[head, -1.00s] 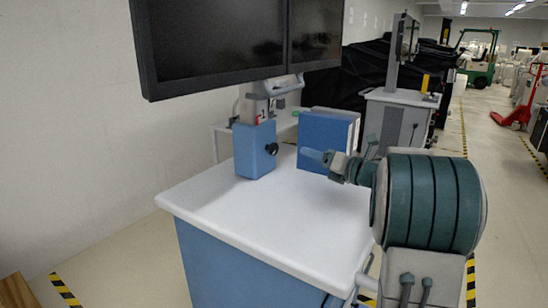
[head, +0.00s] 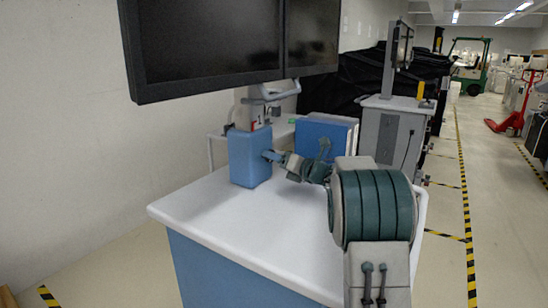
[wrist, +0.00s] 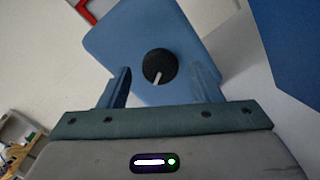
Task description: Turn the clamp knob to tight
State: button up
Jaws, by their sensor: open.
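The black clamp knob (wrist: 160,66) with a white pointer line sits on the face of a blue clamp block (wrist: 125,35) in the wrist view. The pointer slants down and slightly left there. My gripper (wrist: 166,77) is open, with one finger on each side below the knob, and its jaws are empty. In the head view the blue block (head: 247,157) stands on the white cart top under the monitors. My gripper (head: 272,155) is at the block's right face and hides the knob. I cannot tell whether the fingers touch the knob.
Two dark monitors (head: 205,45) hang over the cart. A blue box (head: 322,130) stands behind my gripper. The white cart top (head: 235,220) is clear in front. A second grey cart (head: 388,135) stands farther back, with open floor at the right.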

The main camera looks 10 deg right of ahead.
jog(key=shift+x, duration=0.9)
jog(key=c, duration=1)
jog(key=shift+r+m+p, duration=0.1)
jog(key=shift+m+p, duration=0.3)
jog(key=shift+w+d+m+g+y+p, duration=0.1)
jog(key=shift+m+g+y+p, duration=0.45)
jog(key=shift+m+p, duration=3.05)
jog(key=shift+d+m+g+y+p, duration=0.15)
jog(key=shift+m+g+p, duration=0.85)
jog(key=shift+m+p, duration=2.55)
jog(key=shift+a+m+g+y+p, duration=0.1)
jog(key=shift+m+g+y+p, duration=0.5)
jog(key=shift+m+p, duration=3)
jog(key=shift+n+p, duration=0.55)
jog(key=shift+p, duration=0.3)
